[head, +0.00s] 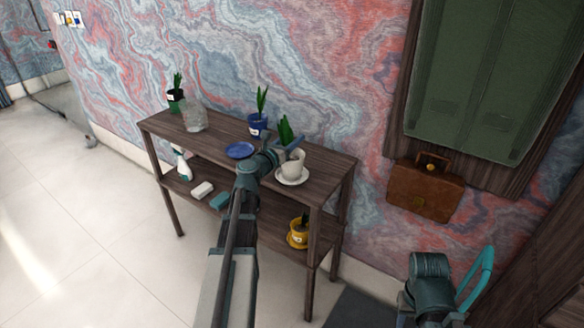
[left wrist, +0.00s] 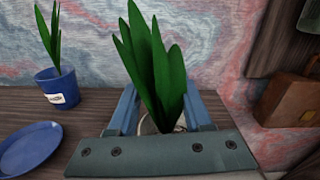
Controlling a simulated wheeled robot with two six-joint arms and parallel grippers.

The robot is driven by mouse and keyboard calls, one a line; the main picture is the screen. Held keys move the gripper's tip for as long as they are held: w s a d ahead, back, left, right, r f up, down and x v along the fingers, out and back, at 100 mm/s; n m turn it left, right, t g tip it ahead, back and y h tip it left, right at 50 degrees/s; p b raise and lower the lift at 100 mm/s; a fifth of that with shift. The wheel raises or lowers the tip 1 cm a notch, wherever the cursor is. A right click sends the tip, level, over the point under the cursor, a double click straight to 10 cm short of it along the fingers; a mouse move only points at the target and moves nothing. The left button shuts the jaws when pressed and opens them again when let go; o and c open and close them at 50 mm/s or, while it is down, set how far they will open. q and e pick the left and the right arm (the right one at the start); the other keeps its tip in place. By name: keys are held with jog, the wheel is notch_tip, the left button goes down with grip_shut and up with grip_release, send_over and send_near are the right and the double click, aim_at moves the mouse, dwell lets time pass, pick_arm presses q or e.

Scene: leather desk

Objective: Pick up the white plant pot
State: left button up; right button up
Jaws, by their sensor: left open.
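A plant with broad green leaves (head: 285,131) stands on the shelf top near its right end. In the left wrist view its leaves (left wrist: 157,65) rise between the fingers of my left gripper (left wrist: 158,112). A pale bit at the leaves' base may be the white pot's rim; the pot is otherwise hidden by the gripper. My left gripper (head: 283,152) is open around the plant's base; I cannot tell whether the fingers touch the pot.
A white cup (head: 293,163) on a saucer (head: 292,177) stands right in front of the gripper. A blue plate (head: 240,150) and a blue plant pot (head: 257,125) are to the left. A glass vase (head: 194,118) stands farther left. A yellow pot (head: 298,235) is on the lower shelf.

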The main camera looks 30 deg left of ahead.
pick_arm(q)
jog(key=shift+s, duration=0.1)
grip_shut()
dwell(1.2)
